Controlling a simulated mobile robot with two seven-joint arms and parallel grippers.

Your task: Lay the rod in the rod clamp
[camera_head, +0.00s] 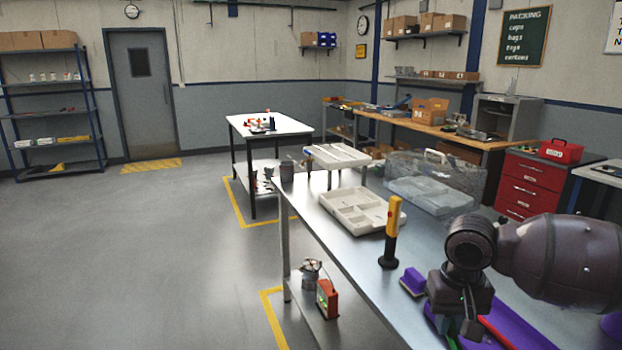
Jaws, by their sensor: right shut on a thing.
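My right gripper (459,330) is at the lower right, pointing down, low over the near end of the steel table. It is shut on a thin red rod (497,332), which shows just right of the fingers. The grip itself is mostly hidden by the gripper. A long purple piece (527,322) lies under and behind the rod, with a smaller purple block (412,279) to its left. They look like parts of the rod clamp, but my arm hides much of them. I cannot tell whether the rod touches the purple piece. My left gripper is out of view.
The tabletop left of the purple block is clear.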

